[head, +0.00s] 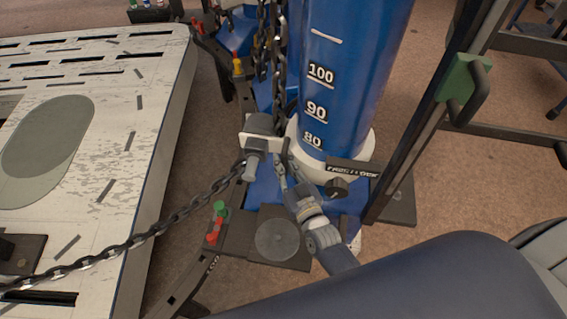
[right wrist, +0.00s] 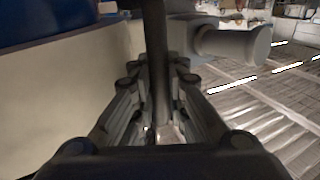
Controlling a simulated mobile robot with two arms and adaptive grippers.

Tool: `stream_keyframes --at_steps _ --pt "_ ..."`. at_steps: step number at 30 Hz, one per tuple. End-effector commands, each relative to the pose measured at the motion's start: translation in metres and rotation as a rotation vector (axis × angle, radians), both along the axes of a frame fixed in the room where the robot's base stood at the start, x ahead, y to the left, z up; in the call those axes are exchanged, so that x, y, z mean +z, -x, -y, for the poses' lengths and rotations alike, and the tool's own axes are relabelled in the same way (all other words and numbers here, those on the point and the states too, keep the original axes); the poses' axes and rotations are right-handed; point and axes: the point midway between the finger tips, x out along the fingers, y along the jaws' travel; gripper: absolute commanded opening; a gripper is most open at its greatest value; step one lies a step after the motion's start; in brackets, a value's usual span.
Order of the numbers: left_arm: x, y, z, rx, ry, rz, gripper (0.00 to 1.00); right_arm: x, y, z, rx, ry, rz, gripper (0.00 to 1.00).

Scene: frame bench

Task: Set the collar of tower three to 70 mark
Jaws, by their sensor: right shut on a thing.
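The blue tower (head: 350,70) stands upright with white marks 100, 90 and 80 showing. A white collar (head: 362,150) surrounds its lower part, with its top edge just below the 80 mark; any lower marks are hidden. A grey chain head (head: 262,126) sits at the collar's left side; its grey cylinder (right wrist: 232,45) shows in the right wrist view. My right gripper (head: 282,166) is beside the collar's front left. In the right wrist view, its fingers (right wrist: 162,75) are shut on a dark upright bar (right wrist: 155,40). My left gripper is out of view.
A FREE/LOCK plate (head: 352,168) with a dark knob (head: 337,188) is right of my gripper. A chain (head: 130,243) runs left across the pale slotted bench (head: 150,120); other chains (head: 278,50) hang beside the tower. A dark post (head: 425,110) with a green bracket stands right.

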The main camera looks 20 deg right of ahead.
Motion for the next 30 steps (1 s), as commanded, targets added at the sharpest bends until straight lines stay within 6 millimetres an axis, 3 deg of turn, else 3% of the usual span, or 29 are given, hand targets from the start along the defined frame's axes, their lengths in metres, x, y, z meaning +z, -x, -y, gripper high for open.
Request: stream_keyframes --at_steps 12,23,24,30 --pt "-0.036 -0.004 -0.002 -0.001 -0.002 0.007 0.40 -0.052 0.002 0.000 0.002 0.002 -0.010 0.00" --pt "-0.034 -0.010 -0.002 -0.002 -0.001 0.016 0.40 -0.051 0.001 0.000 0.001 0.001 -0.004 0.00" --pt "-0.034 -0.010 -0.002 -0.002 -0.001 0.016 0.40 -0.051 0.001 0.000 0.001 0.001 -0.004 0.21" --pt "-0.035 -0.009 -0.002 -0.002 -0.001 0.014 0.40 -0.050 0.001 0.000 0.000 0.000 -0.002 0.22"
